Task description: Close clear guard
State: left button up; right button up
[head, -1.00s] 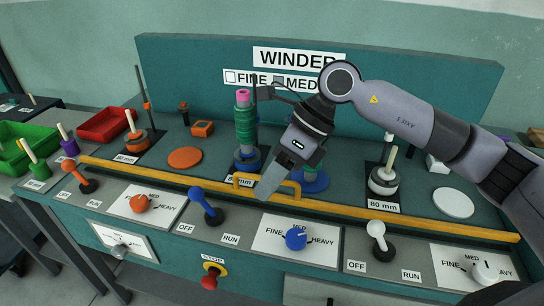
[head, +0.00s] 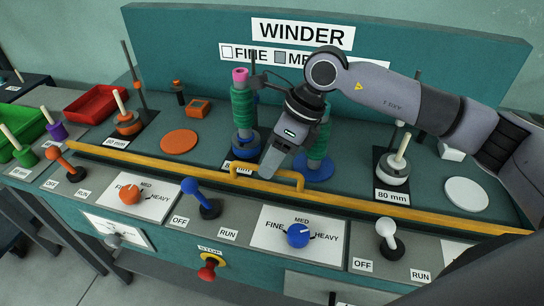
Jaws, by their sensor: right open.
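The clear guard's yellow edge bar (head: 370,208) runs along the front of the teal winder deck. Its yellow handle (head: 291,176) stands up from the middle of the bar. The clear panel itself cannot be made out. My right gripper (head: 270,170) points down at the handle, and its fingertip overlaps the handle's middle. I cannot tell whether they touch. The gap between its fingers is hard to see from this side. My left gripper is not in view.
Behind the handle stand spools with green netting (head: 243,108). A white spool (head: 396,168) stands to the right. In front are a blue lever (head: 198,196), a blue knob (head: 298,235), a white lever (head: 387,232) and a red stop button (head: 208,270).

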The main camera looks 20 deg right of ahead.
jog(key=shift+a+f, duration=0.1)
jog(key=shift+f, duration=0.15)
grip_shut()
notch_tip(320, 180, up, 19)
jog(key=p, duration=0.8)
jog(key=shift+w, duration=0.15)
grip_release()
jog(key=shift+f, duration=0.1)
